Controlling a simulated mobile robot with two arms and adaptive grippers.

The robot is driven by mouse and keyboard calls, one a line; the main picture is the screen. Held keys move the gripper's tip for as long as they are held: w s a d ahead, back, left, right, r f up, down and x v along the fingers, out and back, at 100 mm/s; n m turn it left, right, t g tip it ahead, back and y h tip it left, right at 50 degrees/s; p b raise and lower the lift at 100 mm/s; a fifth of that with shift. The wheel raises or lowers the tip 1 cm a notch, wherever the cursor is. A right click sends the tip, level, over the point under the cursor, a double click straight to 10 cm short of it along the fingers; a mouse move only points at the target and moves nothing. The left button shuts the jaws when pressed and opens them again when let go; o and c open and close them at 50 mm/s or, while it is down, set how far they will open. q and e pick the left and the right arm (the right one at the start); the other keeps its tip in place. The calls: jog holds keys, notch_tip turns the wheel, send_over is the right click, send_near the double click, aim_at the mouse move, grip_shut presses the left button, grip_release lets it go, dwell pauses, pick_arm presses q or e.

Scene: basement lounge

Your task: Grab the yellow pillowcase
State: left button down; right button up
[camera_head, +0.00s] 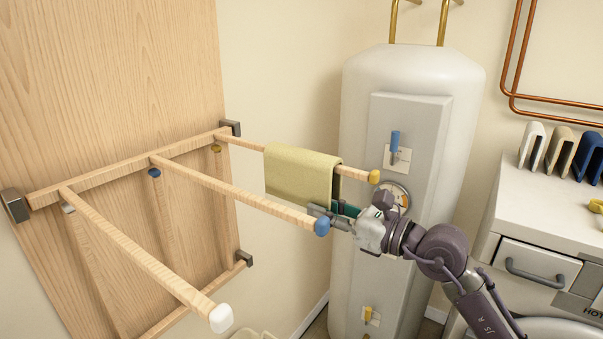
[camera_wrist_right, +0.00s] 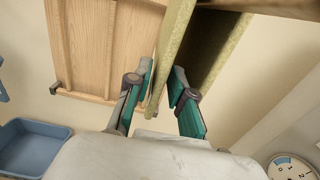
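The yellow pillowcase (camera_head: 300,172) hangs folded over the far wooden rod, the one with a yellow end cap. My right gripper (camera_head: 328,211) is at its lower right corner, just behind the blue-capped rod end. In the right wrist view, the teal-padded fingers of my right gripper (camera_wrist_right: 162,84) are apart. The near hanging layer of the pillowcase (camera_wrist_right: 173,50) comes down between them, with gaps visible. Another layer hangs to the right, beyond the right finger. I cannot tell whether either finger touches the cloth. My left gripper is not in view.
The blue-capped rod (camera_head: 240,192) and white-capped rod (camera_head: 140,258) stick out nearer me. A white tank (camera_head: 358,250) stands close behind my right gripper. A white cabinet (camera_head: 545,235) with several coloured clips stands at right. A blue bin (camera_wrist_right: 35,148) shows below.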

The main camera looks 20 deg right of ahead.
aim_at(301, 200)
jog(key=shift+w+a+r, duration=0.1)
jog(key=shift+w+a, duration=0.1)
jog(key=shift+w, duration=0.05)
jog(key=p+x, duration=0.2)
jog(key=x, duration=0.2)
jog(key=shift+w+a+r+p, duration=0.1)
jog(key=shift+a+p, duration=0.15)
jog(key=shift+p, duration=0.1)
jog(key=shift+w+a, duration=0.1)
jog(key=shift+w, duration=0.05)
grip_shut()
